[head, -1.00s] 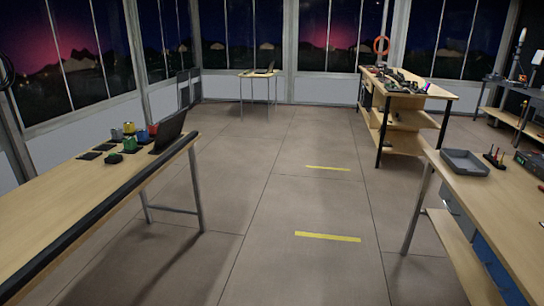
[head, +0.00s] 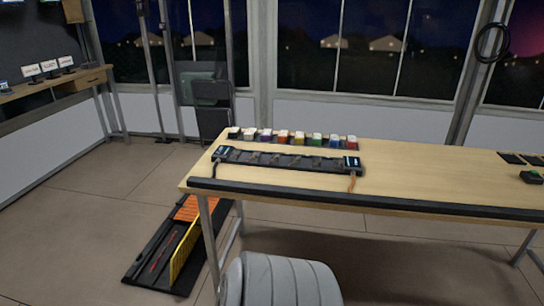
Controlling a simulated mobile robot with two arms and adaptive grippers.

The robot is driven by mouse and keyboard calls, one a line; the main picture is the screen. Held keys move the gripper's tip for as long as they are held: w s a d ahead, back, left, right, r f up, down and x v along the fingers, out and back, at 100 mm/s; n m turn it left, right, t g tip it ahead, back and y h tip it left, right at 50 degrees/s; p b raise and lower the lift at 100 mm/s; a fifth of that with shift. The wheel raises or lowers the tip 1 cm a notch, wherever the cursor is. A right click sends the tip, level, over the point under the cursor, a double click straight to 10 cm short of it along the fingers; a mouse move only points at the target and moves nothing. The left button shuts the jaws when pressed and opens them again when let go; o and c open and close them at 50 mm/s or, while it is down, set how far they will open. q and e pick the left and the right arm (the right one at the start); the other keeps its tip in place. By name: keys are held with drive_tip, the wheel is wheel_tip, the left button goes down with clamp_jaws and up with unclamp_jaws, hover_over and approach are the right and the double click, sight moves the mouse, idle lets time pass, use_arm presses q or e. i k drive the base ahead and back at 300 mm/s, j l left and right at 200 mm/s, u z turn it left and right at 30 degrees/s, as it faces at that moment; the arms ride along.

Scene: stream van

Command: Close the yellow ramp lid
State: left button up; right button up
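A cable ramp (head: 150,268) with a black body lies on the floor at the lower left of the head view, beside and partly behind the near left leg of the long table. Its yellow lid (head: 186,252) stands up on edge along the right side of the black channel, so it is open. A thin dark red strip (head: 165,250) shows in the channel. An orange panel (head: 189,208) is at the ramp's far end. The table leg hides part of the ramp's right side.
The long wooden table (head: 420,178) stands ahead with a black front edge. On it are a black strip device (head: 285,160) and several coloured blocks behind it. A dark folded chair (head: 212,110) stands by the window. Floor left of the ramp is clear.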

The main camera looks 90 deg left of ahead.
sight(178, 260)
drive_tip(key=u, duration=3.5)
drive_tip(key=i+l+u, duration=0.35)
drive_tip(key=i+l, duration=0.15)
drive_tip(key=l, duration=0.1)
